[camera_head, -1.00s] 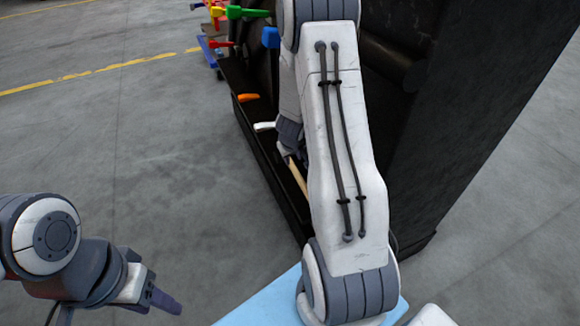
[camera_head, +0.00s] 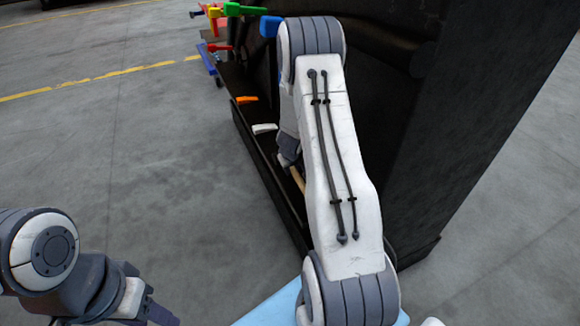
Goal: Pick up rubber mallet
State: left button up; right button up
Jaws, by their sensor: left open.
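A pale wooden handle (camera_head: 297,178) shows beside my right arm, over the black tray of the rack. My arm hides the rest of it, so I cannot tell whether it belongs to the rubber mallet. My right gripper (camera_head: 288,158) is at the upper end of this handle, largely behind the arm. Its fingers are too hidden to show whether they are shut on it. My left gripper (camera_head: 158,312) is open and empty over the floor at the lower left, far from the rack.
The black rack (camera_head: 480,120) has a low tray edge (camera_head: 258,165) on its left. An orange-handled tool (camera_head: 246,100) and a white-handled one (camera_head: 264,128) lie there. Green (camera_head: 240,10), blue (camera_head: 270,26) and red (camera_head: 218,47) tools are farther back. The floor at left is clear.

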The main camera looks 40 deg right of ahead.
grip_shut()
dwell(1.3)
